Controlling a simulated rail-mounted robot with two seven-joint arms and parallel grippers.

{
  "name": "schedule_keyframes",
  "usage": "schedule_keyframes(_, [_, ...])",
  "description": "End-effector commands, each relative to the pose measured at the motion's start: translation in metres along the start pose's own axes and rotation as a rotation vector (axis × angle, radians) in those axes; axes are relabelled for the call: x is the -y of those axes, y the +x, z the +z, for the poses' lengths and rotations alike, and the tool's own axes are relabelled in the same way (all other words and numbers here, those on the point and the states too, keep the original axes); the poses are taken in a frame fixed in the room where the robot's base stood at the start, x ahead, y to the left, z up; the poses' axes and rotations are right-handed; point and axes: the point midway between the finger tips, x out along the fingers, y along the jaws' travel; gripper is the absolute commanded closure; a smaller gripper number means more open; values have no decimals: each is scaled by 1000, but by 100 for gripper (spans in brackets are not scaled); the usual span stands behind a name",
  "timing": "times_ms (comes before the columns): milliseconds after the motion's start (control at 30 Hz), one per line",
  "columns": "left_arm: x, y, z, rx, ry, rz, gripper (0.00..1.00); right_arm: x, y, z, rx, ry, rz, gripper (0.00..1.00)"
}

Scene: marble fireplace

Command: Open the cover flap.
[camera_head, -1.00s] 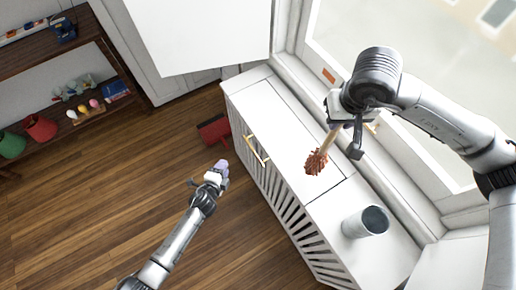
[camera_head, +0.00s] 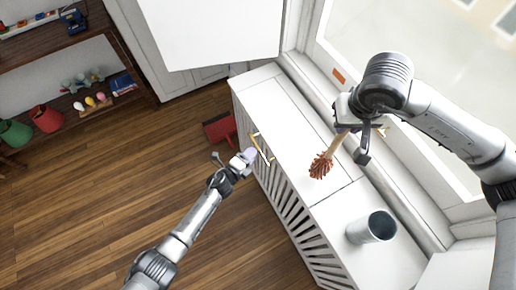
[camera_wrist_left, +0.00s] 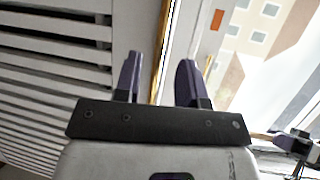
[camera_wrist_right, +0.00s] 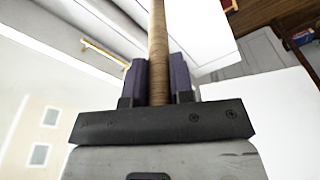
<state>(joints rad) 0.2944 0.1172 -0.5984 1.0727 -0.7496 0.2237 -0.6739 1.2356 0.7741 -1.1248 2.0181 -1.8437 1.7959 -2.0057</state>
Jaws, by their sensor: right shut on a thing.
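The white cabinet by the window has a cover flap (camera_head: 300,130) on its top, lying flat and closed. A gold handle (camera_head: 262,148) sits at its left edge. My left gripper (camera_head: 250,157) is at the handle, fingers open. In the left wrist view the gold handle (camera_wrist_left: 163,50) runs between the two purple fingers (camera_wrist_left: 160,85), nearer the left one; contact cannot be told. My right gripper (camera_head: 345,127) is shut on the wooden handle of a brush (camera_head: 321,166) with reddish bristles, held over the flap. The brush handle (camera_wrist_right: 158,50) also shows in the right wrist view.
A grey metal cup (camera_head: 371,228) stands on the fixed part of the cabinet top. The window sill (camera_head: 400,195) borders the right side. A red object (camera_head: 220,130) is on the floor left of the cabinet. A shelf with small items stands far left.

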Motion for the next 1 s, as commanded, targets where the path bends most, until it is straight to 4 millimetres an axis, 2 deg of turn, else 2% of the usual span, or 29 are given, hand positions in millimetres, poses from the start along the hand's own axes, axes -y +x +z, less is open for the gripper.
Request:
schedule_keyframes(100, [-2, 20, 0, 0, -1, -2, 63, 0, 9, 1, 0, 0, 0, 100])
schedule_keyframes(300, [-2, 40, 0, 0, -1, 0, 63, 0, 18, 3, 0, 0, 0, 100])
schedule_keyframes(500, [-1, 49, 0, 0, -1, 1, 63, 0, 20, 3, 0, 0, 0, 100])
schedule_keyframes(800, [0, 50, 0, 0, -1, 0, 63, 0, 20, 3, 0, 0, 0, 100])
schedule_keyframes(1000, [0, 50, 0, 0, -1, 1, 82, 0, 20, 3, 0, 0, 0, 100])
